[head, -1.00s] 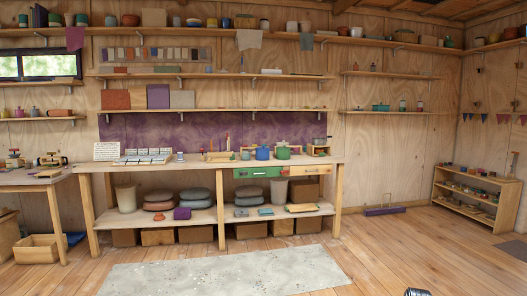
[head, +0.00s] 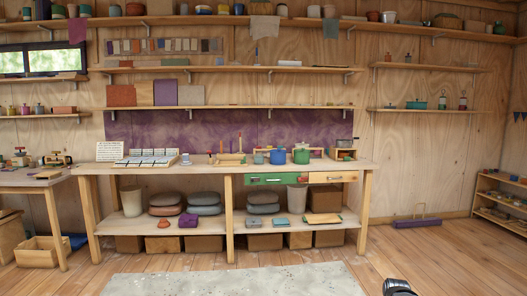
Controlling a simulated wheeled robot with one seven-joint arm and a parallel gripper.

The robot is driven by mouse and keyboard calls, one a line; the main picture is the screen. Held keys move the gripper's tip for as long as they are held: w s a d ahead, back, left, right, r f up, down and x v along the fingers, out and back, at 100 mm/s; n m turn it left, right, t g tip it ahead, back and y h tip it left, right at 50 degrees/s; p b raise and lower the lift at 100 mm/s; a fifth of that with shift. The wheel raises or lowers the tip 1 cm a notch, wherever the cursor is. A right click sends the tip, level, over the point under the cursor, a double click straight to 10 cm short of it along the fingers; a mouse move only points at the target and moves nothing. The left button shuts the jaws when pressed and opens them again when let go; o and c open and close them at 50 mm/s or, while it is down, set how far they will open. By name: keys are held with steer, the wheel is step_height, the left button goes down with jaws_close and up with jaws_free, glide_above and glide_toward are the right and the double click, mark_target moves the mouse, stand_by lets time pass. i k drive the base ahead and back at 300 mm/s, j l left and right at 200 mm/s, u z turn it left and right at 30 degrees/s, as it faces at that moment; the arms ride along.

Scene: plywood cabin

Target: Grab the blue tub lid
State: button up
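A small blue tub (head: 278,157) stands on the workbench, right of the middle. Its top appears covered by a blue lid with a small knob, but it is too small to tell the lid's edge from the tub. A green tub (head: 301,157) stands close to its right, and a smaller grey-blue item (head: 258,158) to its left. My gripper (head: 398,287) seems to be the dark and silver shape at the bottom edge, right of centre. It is far from the tub, across the floor, and its fingers cannot be made out.
The workbench (head: 330,166) has a green drawer (head: 277,179) in front and a lower shelf with cushions and a bucket (head: 297,197). A pale speckled mat (head: 235,281) lies before it. The wooden floor between is clear.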

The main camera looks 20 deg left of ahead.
mark_target(276, 159)
steer(key=i+u, duration=0.25)
steer(key=i, duration=0.65)
steer(key=i+l+u, duration=0.15)
steer(key=i+u, duration=0.15)
steer(key=i, duration=0.6)
